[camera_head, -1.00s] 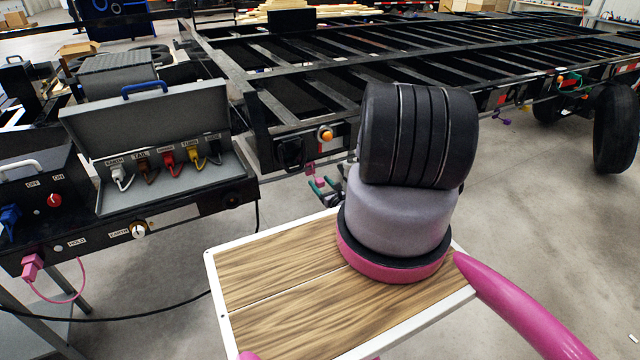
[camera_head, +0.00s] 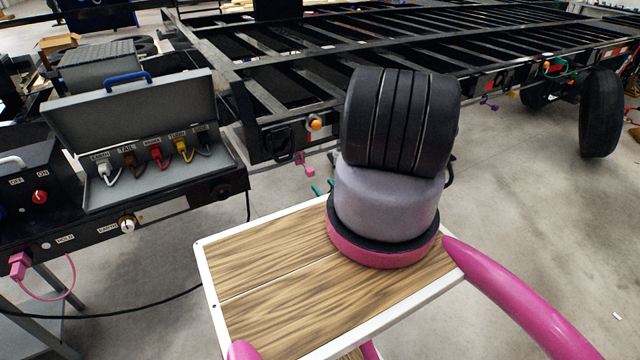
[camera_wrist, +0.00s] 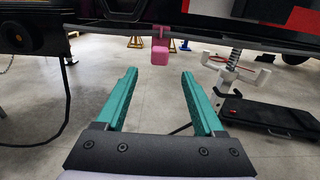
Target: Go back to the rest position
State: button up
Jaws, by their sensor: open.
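My gripper (camera_wrist: 157,98) shows in the wrist view with its two teal fingers wide apart and nothing between them. Ahead of it and above the fingertips in that picture, a pink block-shaped connector (camera_wrist: 160,54) hangs under the dark trailer edge, apart from the fingers. In the head view my arm hides most of the gripper; only a small teal bit shows left of it, near the wooden tray. The pink connector (camera_head: 304,166) also shows there, below the trailer frame corner.
An open grey test case (camera_head: 140,110) with labelled coloured plugs stands at left on a black bench. The black trailer frame (camera_head: 250,140) spans the back. A wheel (camera_head: 600,113) stands at right. In the wrist view, a black flat unit (camera_wrist: 268,117) lies at right.

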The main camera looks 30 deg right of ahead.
jog(key=shift+s, duration=0.1)
dwell(0.4)
jog(key=w+a+r+n+g+y, duration=0.25)
jog(key=r+n+y, duration=0.2)
jog(key=r, duration=0.45)
jog(key=w+a+r+n+g+y, duration=0.1)
jog(key=w+a+r+n+y, duration=0.35)
jog(key=r, duration=0.55)
jog(key=w+a+r+n+g+y, duration=0.25)
jog(key=r+n+y, duration=0.2)
jog(key=r, duration=0.45)
jog(key=s+a+r+n+g+y, duration=0.25)
jog(key=a+r+n+g, duration=0.4)
jog(key=r, duration=0.45)
jog(key=s+a+r+n+g+h, duration=0.3)
jog(key=s+r, duration=0.3)
jog(key=r, duration=0.1)
jog(key=s+a+r+n+g+h, duration=0.2)
jog(key=s+a+r+n+h, duration=0.15)
jog(key=s+r, duration=0.25)
jog(key=s+d+r+n+t+h, duration=0.3)
jog(key=s+r+n+t+h, duration=0.2)
jog(key=s+r, duration=0.8)
jog(key=s+t+h, duration=0.1)
jog(key=s+h, duration=0.1)
jog(key=h, duration=0.1)
jog(key=shift+s+d+t, duration=0.2)
jog(key=shift+s+t, duration=0.1)
jog(key=shift+t, duration=0.05)
